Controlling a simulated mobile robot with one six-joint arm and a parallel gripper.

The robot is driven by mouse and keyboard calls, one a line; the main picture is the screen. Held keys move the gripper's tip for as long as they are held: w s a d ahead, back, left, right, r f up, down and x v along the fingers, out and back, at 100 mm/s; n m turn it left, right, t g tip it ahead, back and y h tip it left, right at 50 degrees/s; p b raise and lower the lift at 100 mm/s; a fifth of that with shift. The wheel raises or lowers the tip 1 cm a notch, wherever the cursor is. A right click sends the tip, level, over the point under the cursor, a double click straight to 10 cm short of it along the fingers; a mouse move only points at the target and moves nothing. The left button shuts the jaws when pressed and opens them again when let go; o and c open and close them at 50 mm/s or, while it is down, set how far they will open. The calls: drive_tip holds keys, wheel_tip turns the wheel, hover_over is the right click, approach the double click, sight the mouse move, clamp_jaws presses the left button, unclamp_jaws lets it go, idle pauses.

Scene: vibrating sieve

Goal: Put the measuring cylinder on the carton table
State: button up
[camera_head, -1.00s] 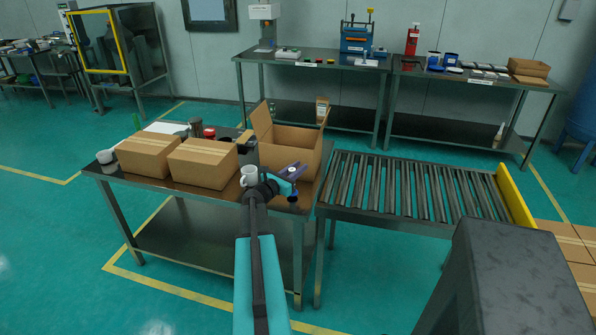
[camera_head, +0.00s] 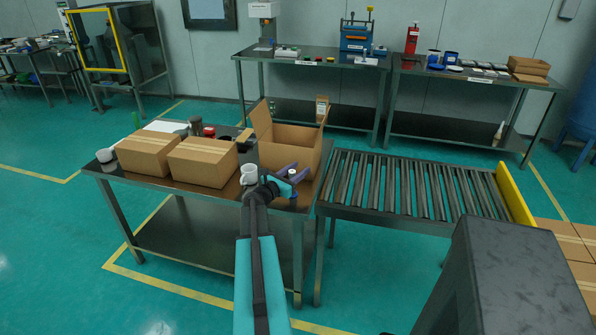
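My gripper (camera_head: 297,171), with purple fingers, is over the right end of the carton table (camera_head: 181,186), in front of the open carton. The two fingers look spread apart. A small white-topped upright piece (camera_head: 292,172) shows between them; it may be the measuring cylinder, but it is too small to be sure. Its lower part is hidden by my gripper. I cannot tell whether it touches the fingers or the tabletop. A white mug (camera_head: 249,174) stands just left of my gripper, partly hidden by my wrist.
Two closed cartons (camera_head: 203,162) stand on the table's left half, with small containers behind them. An open carton (camera_head: 290,146) stands at the right end. A roller conveyor (camera_head: 415,186) adjoins on the right. Lab benches (camera_head: 312,57) stand along the back wall.

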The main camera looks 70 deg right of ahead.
drive_tip(key=shift+a+r, duration=0.1)
drive_tip(key=shift+r, duration=0.05)
drive_tip(key=b+v, duration=0.2)
drive_tip(key=v, duration=1)
idle(0.8)
